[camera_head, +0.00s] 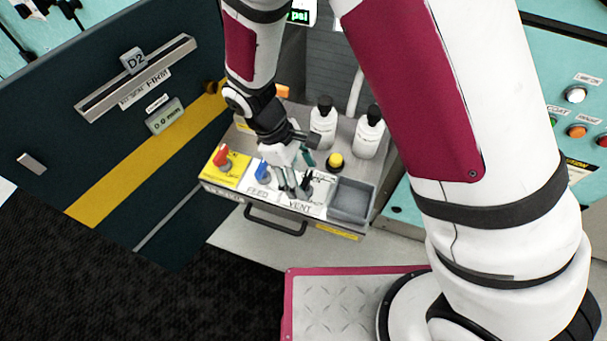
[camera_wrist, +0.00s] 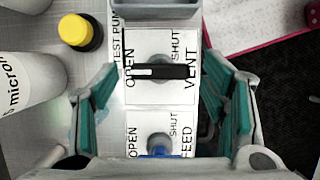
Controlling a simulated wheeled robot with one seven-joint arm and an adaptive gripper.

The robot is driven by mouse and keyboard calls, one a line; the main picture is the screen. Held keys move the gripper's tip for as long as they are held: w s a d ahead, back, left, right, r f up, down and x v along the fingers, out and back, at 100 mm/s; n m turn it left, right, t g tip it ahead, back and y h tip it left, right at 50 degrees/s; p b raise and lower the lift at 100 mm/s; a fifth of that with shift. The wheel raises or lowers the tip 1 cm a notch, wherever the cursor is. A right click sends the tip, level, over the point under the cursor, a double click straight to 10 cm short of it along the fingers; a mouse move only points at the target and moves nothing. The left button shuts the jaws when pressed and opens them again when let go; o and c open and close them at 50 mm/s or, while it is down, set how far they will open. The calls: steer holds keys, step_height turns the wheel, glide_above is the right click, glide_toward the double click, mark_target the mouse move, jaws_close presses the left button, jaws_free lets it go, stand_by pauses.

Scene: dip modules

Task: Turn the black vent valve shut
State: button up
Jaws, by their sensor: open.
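The black vent valve (camera_wrist: 160,71) is a bar handle on a white plate marked OPEN, SHUT and VENT. In the wrist view it lies left to right, its left end beside the word OPEN. In the head view the vent valve (camera_head: 306,187) is partly hidden by my fingers. My gripper (camera_wrist: 160,92) is open over the panel, one teal pad left of the handle and one right, with gaps on both sides. The head view shows my gripper (camera_head: 291,188) at the vent plate; whether a finger touches the handle I cannot tell.
A blue feed valve (camera_head: 262,170) and a red valve (camera_head: 221,157) stand left of it. A yellow-and-black knob (camera_head: 335,161), two white bottles (camera_head: 323,127) (camera_head: 369,135) and a grey tray (camera_head: 352,201) are close by. A dark handle (camera_head: 275,222) juts out at the panel's front.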

steer(key=shift+d+f, duration=0.15)
steer(key=shift+f, duration=0.15)
steer(key=shift+c, duration=0.6)
steer(key=c, duration=1)
